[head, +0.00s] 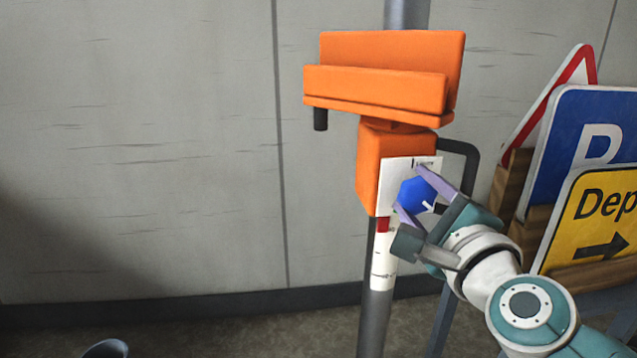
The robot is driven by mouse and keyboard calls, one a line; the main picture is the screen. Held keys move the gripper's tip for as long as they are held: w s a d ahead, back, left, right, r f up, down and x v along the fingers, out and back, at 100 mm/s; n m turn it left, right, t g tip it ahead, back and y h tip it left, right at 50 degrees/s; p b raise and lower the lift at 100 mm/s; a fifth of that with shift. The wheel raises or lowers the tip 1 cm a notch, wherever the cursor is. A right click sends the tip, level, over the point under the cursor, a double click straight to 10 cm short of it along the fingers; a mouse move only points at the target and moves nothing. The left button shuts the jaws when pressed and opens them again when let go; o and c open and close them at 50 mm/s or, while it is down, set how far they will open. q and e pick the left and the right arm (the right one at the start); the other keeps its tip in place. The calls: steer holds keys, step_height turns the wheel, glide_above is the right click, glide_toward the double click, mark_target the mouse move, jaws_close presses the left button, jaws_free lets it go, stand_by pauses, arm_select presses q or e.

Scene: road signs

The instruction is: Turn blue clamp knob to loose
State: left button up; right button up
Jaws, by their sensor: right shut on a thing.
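The blue clamp knob (414,193) sits on a white plate (394,176) on the front of the orange clamp block (369,165). A small white mark shows near the knob's lower right edge. My right gripper (411,191) comes in from the lower right and is shut on the knob, one finger at its upper right and one at its lower left. The lettering on the plate is too small to read. My left gripper is not in view.
An orange slotted holder (385,85) tops the clamp on a grey pole (374,325). At right, a red-edged triangular sign (553,98), a blue P sign (590,135) and a yellow sign (590,225) stand in a rack close to my right arm. The left side is open before a grey wall.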

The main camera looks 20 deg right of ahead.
steer(key=n+p, duration=0.2)
steer(key=n, duration=0.4)
steer(key=shift+r, duration=0.2)
steer(key=n+p, duration=0.1)
steer(key=n, duration=0.3)
steer(key=n+p, duration=0.1)
steer(key=n, duration=0.2)
steer(key=shift+n+p, duration=0.3)
steer(key=shift+p, duration=0.05)
steer(key=n+p, duration=0.1)
steer(key=n, duration=0.5)
steer(key=n+p, duration=0.1)
steer(key=n, duration=0.3)
steer(key=shift+f, duration=0.1)
steer(key=shift+n, duration=1.3)
steer(key=o, duration=1.4)
steer(key=shift+c, duration=0.2)
